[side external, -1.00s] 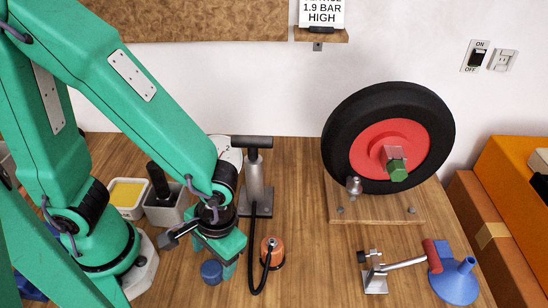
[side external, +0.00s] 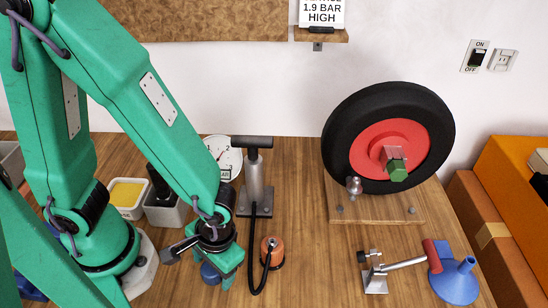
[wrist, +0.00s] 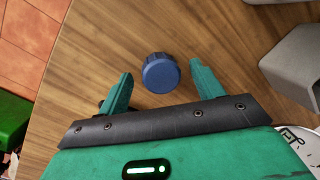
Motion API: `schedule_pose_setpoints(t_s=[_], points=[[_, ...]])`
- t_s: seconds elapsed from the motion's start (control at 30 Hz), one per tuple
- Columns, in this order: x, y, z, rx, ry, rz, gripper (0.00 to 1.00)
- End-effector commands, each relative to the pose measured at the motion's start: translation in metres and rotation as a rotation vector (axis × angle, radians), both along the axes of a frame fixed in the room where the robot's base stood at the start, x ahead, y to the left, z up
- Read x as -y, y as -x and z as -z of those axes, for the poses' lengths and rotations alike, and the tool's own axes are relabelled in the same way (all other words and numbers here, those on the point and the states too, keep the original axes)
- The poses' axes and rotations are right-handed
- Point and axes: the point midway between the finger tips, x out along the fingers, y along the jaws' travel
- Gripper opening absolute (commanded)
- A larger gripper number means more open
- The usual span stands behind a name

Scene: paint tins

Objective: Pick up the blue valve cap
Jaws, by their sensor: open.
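The blue valve cap (wrist: 160,73), a short round ribbed cap, sits on the wooden bench. In the wrist view it appears between the tips of my open gripper (wrist: 161,78), with a gap on each side. No contact with either finger shows. In the side view the cap (side external: 209,273) is partly hidden behind my gripper (side external: 222,268), which is low over it. I cannot tell exactly how far the fingertips are above the bench.
The hand pump (side external: 255,180) and round gauge (side external: 226,158) are behind. A grey bin (side external: 165,213) is at left.

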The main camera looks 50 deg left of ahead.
Motion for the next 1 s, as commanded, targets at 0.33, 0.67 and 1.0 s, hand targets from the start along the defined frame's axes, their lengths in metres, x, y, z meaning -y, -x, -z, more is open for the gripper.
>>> schedule_pose_setpoints(t_s=[0.33,0.67,1.0], points=[[0.0,0.0,0.0,0.0,0.0,0.0,0.19],[0.0,0.0,0.0,0.0,0.001,0.0,0.19],[0.001,-0.001,-0.01,0.002,0.003,0.0,0.09]])
